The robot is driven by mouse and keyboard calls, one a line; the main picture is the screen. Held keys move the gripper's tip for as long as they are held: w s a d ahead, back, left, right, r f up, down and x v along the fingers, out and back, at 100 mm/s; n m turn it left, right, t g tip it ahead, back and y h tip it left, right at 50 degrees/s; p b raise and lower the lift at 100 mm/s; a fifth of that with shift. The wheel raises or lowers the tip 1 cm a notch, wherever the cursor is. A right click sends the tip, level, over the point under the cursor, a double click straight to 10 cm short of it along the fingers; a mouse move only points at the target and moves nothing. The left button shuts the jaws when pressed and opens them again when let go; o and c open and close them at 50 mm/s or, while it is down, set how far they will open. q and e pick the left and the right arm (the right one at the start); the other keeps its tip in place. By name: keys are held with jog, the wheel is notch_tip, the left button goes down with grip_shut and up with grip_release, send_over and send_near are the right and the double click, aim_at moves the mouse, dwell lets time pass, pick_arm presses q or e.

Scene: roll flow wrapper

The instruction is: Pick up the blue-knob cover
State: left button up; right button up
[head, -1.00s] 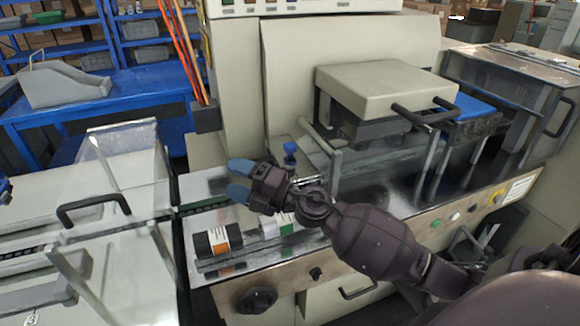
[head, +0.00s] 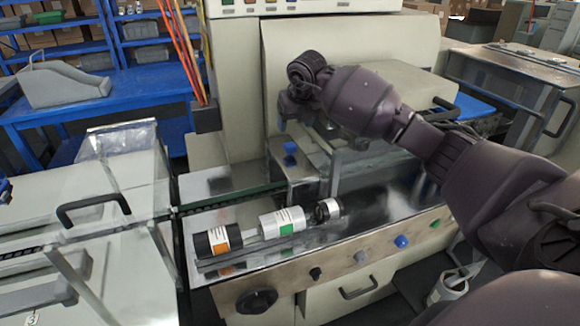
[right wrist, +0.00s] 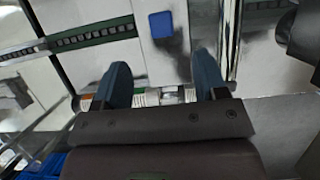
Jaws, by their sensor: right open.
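The blue knob (head: 290,148) sits on top of a small silver metal cover (head: 298,173) at the conveyor, in the middle of the head view. In the right wrist view the knob (right wrist: 161,24) shows as a blue square on the bright cover (right wrist: 178,52), beyond the fingertips. My right gripper (head: 287,112) is above the cover in the head view, apart from the knob. The wrist view shows its two blue fingers (right wrist: 160,75) spread apart with nothing held between them.
Labelled rolls (head: 282,222) lie on the conveyor in front of the cover. A clear guard with a black handle (head: 95,208) stands at the left. The beige machine housing (head: 235,85) rises behind, and another black handle (head: 440,110) is at the right.

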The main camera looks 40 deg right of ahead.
aim_at(290, 145)
jog(key=b+x, duration=0.1)
jog(key=x, duration=0.9)
jog(key=shift+f, duration=0.4)
jog(key=shift+c, duration=0.5)
grip_shut()
jog(key=shift+r, duration=0.15)
